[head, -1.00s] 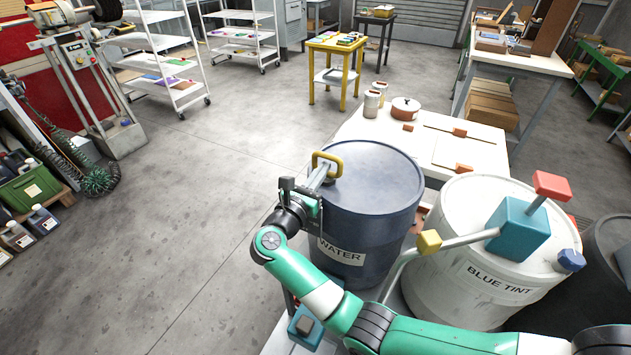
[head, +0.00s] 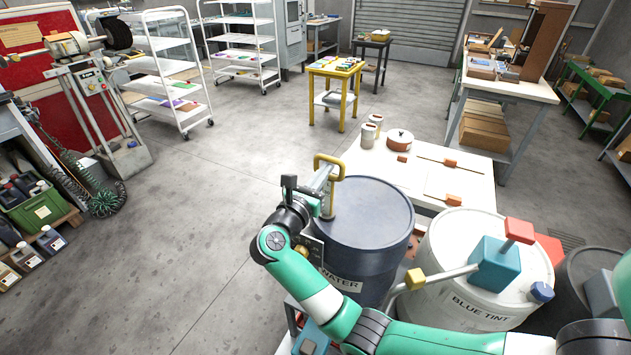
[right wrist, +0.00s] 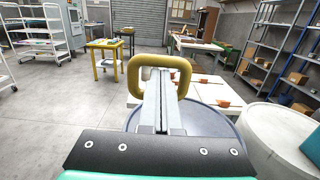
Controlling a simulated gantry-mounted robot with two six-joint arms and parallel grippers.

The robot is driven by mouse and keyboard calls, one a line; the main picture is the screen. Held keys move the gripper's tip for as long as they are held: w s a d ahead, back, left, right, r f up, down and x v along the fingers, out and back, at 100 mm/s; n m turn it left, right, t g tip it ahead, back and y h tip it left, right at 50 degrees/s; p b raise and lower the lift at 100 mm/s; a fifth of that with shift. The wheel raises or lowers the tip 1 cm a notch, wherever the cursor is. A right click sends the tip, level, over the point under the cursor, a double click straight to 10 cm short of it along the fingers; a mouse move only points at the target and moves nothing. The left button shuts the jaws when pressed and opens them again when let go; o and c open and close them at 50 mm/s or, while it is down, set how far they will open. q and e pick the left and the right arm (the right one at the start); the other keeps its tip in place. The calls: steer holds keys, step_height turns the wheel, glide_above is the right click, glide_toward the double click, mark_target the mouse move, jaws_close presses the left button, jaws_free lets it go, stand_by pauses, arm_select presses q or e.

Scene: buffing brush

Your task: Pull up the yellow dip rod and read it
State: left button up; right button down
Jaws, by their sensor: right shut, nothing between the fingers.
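The yellow dip rod (head: 330,158) has a loop handle standing above the dark blue drum labelled WATER (head: 375,220), near its left rim. A short length of its shaft shows below the handle in the head view. My right gripper (head: 324,176) is shut, with nothing squeezed between its fingers. In the right wrist view the yellow loop (right wrist: 182,82) frames the closed fingertips (right wrist: 158,82), which seem to pass into the loop. The fingers hide the loop's lower part, and no markings on the rod are readable. My left gripper is not in view.
A white drum labelled BLUE TINT (head: 440,275) stands right of the WATER drum, with a teal block tool (head: 494,262) above it. A white table (head: 430,165) with a pot lies behind.

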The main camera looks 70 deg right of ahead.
arm_select(q)
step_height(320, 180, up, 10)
steer(key=p, duration=0.8)
arm_select(e)
step_height(320, 180, up, 16)
